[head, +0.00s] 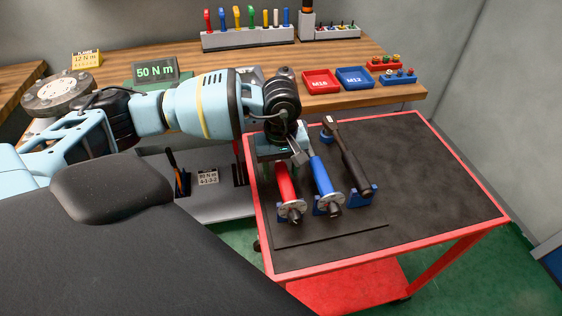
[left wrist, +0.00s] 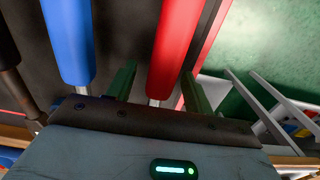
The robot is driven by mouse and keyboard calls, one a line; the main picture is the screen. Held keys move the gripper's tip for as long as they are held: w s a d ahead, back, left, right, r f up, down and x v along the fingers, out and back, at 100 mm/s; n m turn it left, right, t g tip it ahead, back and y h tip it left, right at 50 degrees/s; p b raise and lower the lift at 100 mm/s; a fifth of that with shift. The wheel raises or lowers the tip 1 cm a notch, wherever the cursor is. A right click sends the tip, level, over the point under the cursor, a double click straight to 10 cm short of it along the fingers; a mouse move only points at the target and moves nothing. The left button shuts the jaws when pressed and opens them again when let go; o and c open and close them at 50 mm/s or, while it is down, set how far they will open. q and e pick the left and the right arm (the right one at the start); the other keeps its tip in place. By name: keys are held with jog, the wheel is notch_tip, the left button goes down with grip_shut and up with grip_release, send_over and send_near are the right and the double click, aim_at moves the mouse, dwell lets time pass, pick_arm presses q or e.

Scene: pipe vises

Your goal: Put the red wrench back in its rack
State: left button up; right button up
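The red wrench (head: 286,182) lies on the trolley's dark mat, its near end at a blue rack holder (head: 296,216). Its far part is hidden under my left gripper. My left gripper (head: 279,158) is over that far part. In the left wrist view the red handle (left wrist: 174,50) runs between the two dark green fingers of the left gripper (left wrist: 158,82). The fingers are apart, with a visible gap on the left side of the handle. Whether either finger touches the wrench I cannot tell. My right gripper is not in view.
A blue-handled wrench (head: 322,176) lies close to the right of the red one, then a black wrench (head: 352,165). The trolley's right side (head: 430,170) is clear. Behind stands a wooden bench (head: 350,52) with red and blue trays and a "50 N m" display (head: 155,71).

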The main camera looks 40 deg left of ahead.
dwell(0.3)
pick_arm(q)
jog(key=shift+r, duration=0.35)
notch_tip(320, 180, up, 7)
jog(key=shift+r, duration=0.1)
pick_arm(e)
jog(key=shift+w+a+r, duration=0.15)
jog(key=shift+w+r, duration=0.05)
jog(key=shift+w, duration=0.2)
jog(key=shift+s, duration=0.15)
